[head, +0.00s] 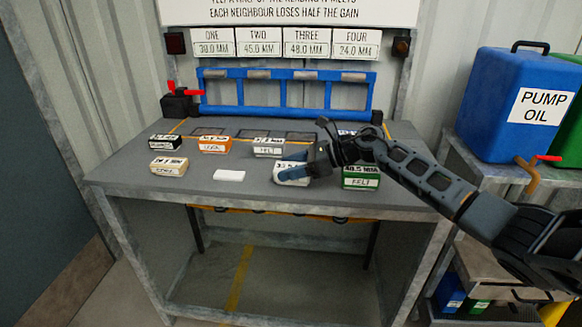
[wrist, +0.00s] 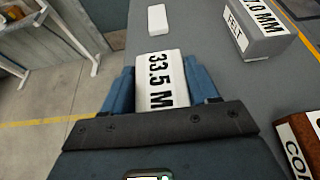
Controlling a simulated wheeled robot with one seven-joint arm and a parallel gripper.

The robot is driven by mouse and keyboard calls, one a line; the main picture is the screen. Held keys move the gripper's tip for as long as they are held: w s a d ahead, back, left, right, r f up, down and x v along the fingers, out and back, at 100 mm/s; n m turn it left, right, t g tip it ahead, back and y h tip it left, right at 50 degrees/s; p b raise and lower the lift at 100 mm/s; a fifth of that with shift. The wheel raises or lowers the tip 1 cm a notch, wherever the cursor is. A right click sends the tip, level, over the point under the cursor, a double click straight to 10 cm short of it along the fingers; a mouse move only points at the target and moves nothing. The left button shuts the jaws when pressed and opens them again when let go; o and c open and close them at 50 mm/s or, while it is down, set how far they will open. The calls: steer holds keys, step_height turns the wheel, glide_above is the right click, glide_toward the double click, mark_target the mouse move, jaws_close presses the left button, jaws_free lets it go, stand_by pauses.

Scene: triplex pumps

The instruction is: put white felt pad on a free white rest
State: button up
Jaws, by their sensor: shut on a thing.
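My gripper (head: 293,178) is shut on a white block printed "33.5 M…", the white felt pad (wrist: 160,78). The pad also shows in the head view (head: 292,170), partly hidden by the blue fingers. In the wrist view the pad sits between both fingers, and the material on its label cannot be read. A low plain white slab (head: 229,175), which looks like a white rest, lies on the grey bench left of my gripper. It also shows in the wrist view (wrist: 157,19), with nothing on it. I cannot tell whether the held pad touches the bench.
Black (head: 166,142), orange (head: 215,144), grey felt (head: 268,148) and cream (head: 169,166) blocks stand on the bench (head: 200,195). A green felt block (head: 360,177) is right of my gripper. A blue frame (head: 285,92) stands at the back.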

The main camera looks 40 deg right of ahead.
steer(key=shift+f, duration=0.1)
steer(key=o, duration=1.1)
steer(key=shift+r, duration=0.25)
steer(key=b+v, duration=0.1)
steer(key=v, duration=1.1)
steer(key=shift+f+b, duration=0.15)
steer(key=shift+b, duration=0.2)
